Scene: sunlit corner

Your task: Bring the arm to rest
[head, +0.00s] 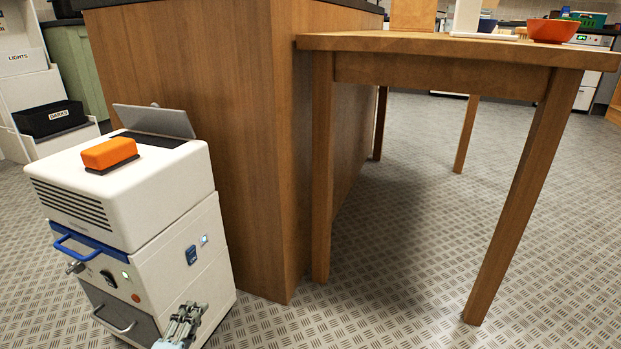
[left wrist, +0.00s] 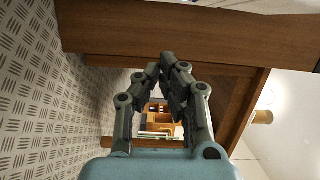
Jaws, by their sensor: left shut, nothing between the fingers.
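My left gripper (head: 187,318) shows at the bottom of the head view, in front of the lower part of a white cabinet-like machine (head: 165,259). In the left wrist view the fingers of my left gripper (left wrist: 166,68) come together at the tips, with nothing between them. The gripper holds nothing and appears apart from the wooden table. My right gripper is in neither view.
An orange block (head: 109,152) lies on top of the white machine. A wooden table (head: 440,43) stands at the right, with an orange bowl (head: 553,31) on it. A wooden counter (head: 215,110) stands between them. Patterned floor (head: 400,260) is clear under the table.

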